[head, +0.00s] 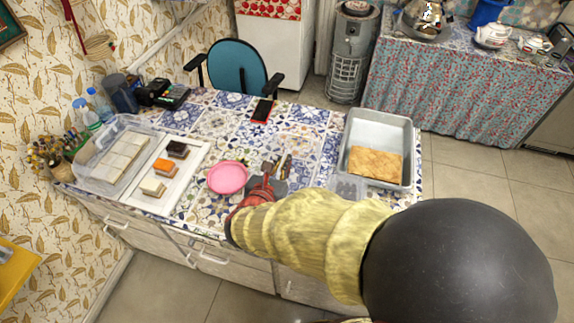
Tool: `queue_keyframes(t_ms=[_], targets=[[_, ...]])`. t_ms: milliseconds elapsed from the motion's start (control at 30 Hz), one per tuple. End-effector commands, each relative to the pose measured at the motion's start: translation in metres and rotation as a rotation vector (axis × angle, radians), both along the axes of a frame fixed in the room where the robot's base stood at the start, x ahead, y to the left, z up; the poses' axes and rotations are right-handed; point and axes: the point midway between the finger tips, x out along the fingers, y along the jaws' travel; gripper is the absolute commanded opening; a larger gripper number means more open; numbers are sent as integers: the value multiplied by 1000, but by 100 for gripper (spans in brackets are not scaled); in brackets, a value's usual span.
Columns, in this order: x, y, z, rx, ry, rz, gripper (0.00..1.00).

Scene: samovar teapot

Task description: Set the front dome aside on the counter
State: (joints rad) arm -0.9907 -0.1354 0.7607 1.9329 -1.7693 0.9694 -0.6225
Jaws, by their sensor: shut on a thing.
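My gripper (274,174) is over the front part of the tiled counter (318,144), just right of a round pink dish (227,177). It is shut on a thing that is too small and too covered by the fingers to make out. A dark grey piece shows at the fingers, and I cannot tell whether it is part of my gripper. I cannot clearly pick out a dome. A small clear piece (348,186) at the front of the metal pan may be see-through plastic, partly hidden by my arm.
A metal pan (408,140) with a golden-brown slab (376,163) stands at the right. A white board (183,198) with three small squares and a clear box (88,172) of pale squares are at the left.

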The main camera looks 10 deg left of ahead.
Motion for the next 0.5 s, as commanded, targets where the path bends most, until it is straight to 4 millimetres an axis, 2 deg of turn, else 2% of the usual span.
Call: queue_keyframes(t_ms=[267, 500], targets=[[0, 0, -24, -2, 0, 0, 0], [0, 0, -57, -2, -1, 0, 0]])
